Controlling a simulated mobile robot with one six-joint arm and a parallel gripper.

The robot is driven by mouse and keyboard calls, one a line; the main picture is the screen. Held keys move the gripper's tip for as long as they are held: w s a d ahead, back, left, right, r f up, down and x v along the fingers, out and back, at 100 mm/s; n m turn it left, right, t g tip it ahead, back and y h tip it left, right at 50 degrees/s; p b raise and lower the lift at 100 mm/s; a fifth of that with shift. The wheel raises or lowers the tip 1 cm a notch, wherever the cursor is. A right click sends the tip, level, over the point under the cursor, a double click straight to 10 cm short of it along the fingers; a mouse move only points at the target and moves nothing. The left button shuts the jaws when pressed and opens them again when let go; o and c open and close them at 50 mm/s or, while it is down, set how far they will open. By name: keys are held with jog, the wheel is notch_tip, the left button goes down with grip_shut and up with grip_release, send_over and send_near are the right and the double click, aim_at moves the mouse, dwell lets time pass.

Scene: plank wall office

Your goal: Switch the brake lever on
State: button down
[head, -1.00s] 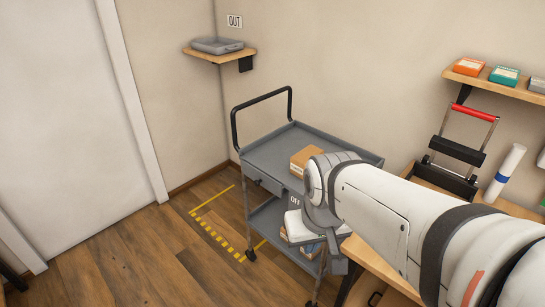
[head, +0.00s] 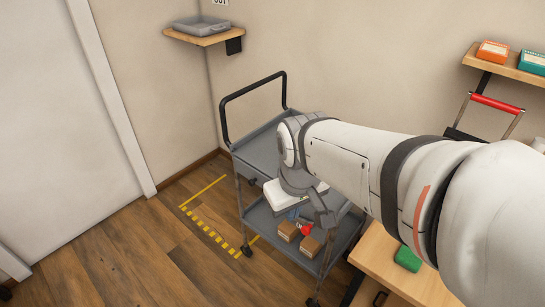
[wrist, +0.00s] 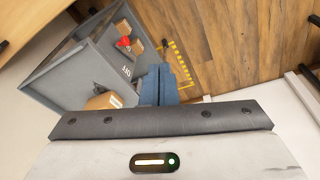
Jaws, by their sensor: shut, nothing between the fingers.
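A red knob (head: 305,230), which looks like the brake lever's, shows at the cart's front side, below my gripper in the head view. The red knob also shows in the wrist view (wrist: 124,42), up and left of my fingers. The lever's arm and its exact position are hard to tell. Small white lettering (wrist: 126,71) on the grey cart (wrist: 75,75) is too small to read surely. My gripper (wrist: 158,70) is shut and empty, with its blue-grey fingers together beside the cart. It also shows in the head view (head: 326,218), apart from the knob as far as I can tell.
Brown boxes (head: 288,230) lie on the cart's lower shelf. A wooden table (head: 395,275) with a green box (head: 408,258) stands close on the right. Yellow floor markings (head: 205,222) lie left of the cart, where the floor is open. A wall shelf (head: 205,38) holds a grey tray.

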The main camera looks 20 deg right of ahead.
jog(key=w+d+f+n+g+h+b, duration=0.1)
jog(key=w+d+f+n+b, duration=0.2)
jog(key=w+f+n+b, duration=0.45)
jog(key=n+g+h+b, duration=0.1)
jog(key=n+g+b, duration=0.1)
jog(key=n, duration=1.3)
send_near(305, 227)
jog(key=b+x, duration=0.3)
jog(key=x, duration=0.4)
jog(key=shift+a, duration=0.1)
jog(key=shift+r, duration=0.1)
